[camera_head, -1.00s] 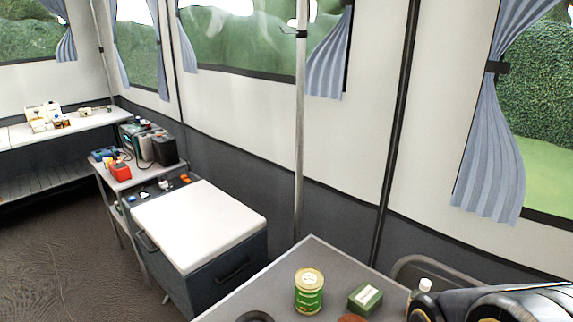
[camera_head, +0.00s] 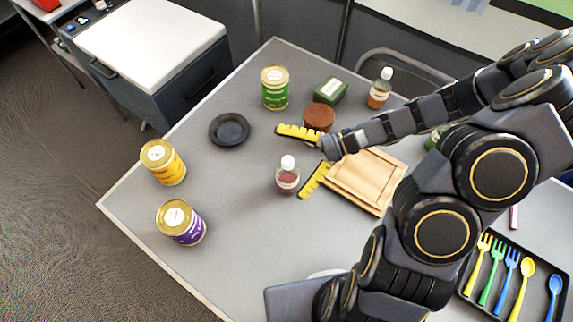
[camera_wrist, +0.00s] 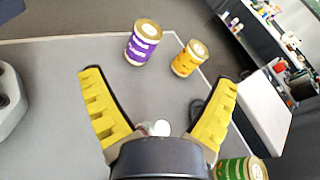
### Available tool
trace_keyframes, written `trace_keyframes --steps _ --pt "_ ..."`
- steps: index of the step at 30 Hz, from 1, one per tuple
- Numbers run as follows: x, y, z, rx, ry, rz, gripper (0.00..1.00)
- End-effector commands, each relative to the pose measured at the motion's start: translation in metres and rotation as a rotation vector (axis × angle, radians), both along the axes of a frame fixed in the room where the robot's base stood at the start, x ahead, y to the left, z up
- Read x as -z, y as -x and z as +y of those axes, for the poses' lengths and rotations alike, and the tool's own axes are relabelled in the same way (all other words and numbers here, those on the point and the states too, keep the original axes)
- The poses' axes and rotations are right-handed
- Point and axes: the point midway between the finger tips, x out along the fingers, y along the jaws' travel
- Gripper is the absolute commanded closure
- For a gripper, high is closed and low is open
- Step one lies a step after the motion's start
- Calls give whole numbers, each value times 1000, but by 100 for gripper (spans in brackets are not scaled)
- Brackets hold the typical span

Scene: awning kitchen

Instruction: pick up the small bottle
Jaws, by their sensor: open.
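A small clear bottle with a white cap and dark red contents (camera_head: 288,181) stands upright on the grey table. My gripper (camera_head: 291,162) is open, with its two yellow fingers spread behind and to the right of this bottle in the head view. In the wrist view, my gripper (camera_wrist: 158,79) has the white cap (camera_wrist: 160,128) showing between its fingers, close to the palm; the bottle's body is mostly hidden there. A second bottle with a white cap and orange contents (camera_head: 380,88) stands at the table's back edge.
A wooden board (camera_head: 365,180) lies under my arm, right of the bottle. A yellow can (camera_head: 163,162), a purple can (camera_head: 181,222), a green can (camera_head: 275,88), a black dish (camera_head: 229,130), a brown round object (camera_head: 318,117) and a green box (camera_head: 330,91) stand around. A cutlery tray (camera_head: 530,252) is at right.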

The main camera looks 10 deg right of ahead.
Motion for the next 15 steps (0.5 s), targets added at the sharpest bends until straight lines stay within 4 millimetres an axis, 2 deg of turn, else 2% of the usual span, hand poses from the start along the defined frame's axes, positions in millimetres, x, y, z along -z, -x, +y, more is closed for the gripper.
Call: trace_keyframes --steps 4,9,15 --pt "33 -18 -22 251 -140 151 12" --pt "65 -27 -43 461 -245 281 12" --pt "83 -28 -53 564 -292 345 12"
